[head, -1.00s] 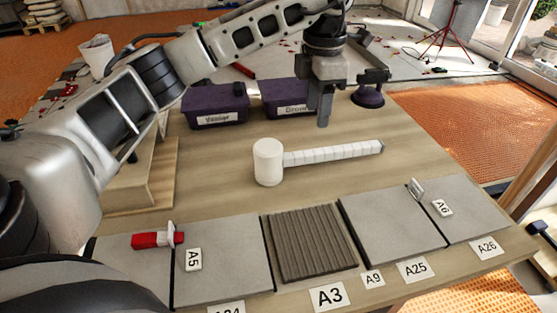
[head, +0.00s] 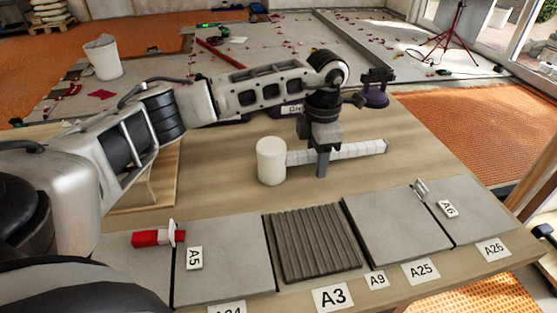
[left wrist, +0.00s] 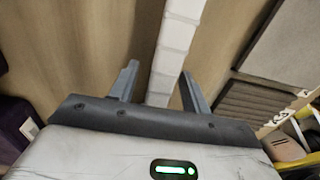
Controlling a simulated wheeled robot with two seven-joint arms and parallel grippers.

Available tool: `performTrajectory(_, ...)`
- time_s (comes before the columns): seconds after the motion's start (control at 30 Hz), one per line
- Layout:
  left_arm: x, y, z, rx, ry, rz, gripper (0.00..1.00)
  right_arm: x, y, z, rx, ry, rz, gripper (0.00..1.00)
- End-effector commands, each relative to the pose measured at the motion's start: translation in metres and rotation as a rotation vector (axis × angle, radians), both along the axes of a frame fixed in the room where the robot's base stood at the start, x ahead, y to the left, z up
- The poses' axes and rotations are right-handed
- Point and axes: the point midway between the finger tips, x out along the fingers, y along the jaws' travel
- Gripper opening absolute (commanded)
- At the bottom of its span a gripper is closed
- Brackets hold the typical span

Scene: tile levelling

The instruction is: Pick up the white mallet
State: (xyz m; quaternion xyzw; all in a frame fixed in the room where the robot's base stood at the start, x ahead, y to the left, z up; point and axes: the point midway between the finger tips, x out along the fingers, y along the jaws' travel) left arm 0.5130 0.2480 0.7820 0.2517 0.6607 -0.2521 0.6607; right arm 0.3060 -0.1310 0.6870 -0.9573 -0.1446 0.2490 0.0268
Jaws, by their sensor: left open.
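The white mallet lies on the wooden table, with its round white head (head: 271,160) at the left and its pale, banded handle (head: 360,150) reaching right. My left gripper (head: 321,172) is over the handle, right of the mallet's head, pointing down. In the left wrist view, the handle (left wrist: 176,45) runs between the two open fingers (left wrist: 158,88), with a gap on each side. The gripper hides a short part of the handle in the head view. My right gripper is not in view.
Grey tiles (head: 222,258) and a ribbed dark tile (head: 312,245) lie along the table's front edge. A red tool (head: 152,238) rests on the left tiles. A dark suction cup (head: 376,95) stands behind my gripper. Purple boxes are mostly hidden by my left arm.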

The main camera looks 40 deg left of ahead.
Motion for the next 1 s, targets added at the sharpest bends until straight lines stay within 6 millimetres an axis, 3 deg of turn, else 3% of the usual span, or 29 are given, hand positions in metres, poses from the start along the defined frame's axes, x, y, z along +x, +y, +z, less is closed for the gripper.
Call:
performTrajectory(0.13,0.0,0.0,0.0,0.0,0.0,0.0,0.47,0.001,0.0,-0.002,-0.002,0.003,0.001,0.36)
performTrajectory(0.17,0.0,0.0,0.0,0.0,0.0,0.0,0.42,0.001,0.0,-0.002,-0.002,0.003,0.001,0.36)
performTrajectory(0.3,0.0,0.0,0.0,0.0,0.0,0.0,0.03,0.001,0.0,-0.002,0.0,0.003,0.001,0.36)
performTrajectory(0.33,0.0,0.0,0.0,0.0,0.0,0.0,0.0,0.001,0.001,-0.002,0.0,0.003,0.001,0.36)
performTrajectory(0.73,0.001,0.0,0.007,0.0,-0.003,0.0,0.0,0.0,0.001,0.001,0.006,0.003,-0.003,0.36)
performTrajectory(0.97,0.001,0.0,0.036,0.0,-0.004,0.001,0.0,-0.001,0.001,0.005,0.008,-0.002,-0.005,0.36)
performTrajectory(1.0,-0.007,-0.001,0.043,0.001,-0.005,-0.003,0.0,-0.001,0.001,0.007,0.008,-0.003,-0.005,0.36)
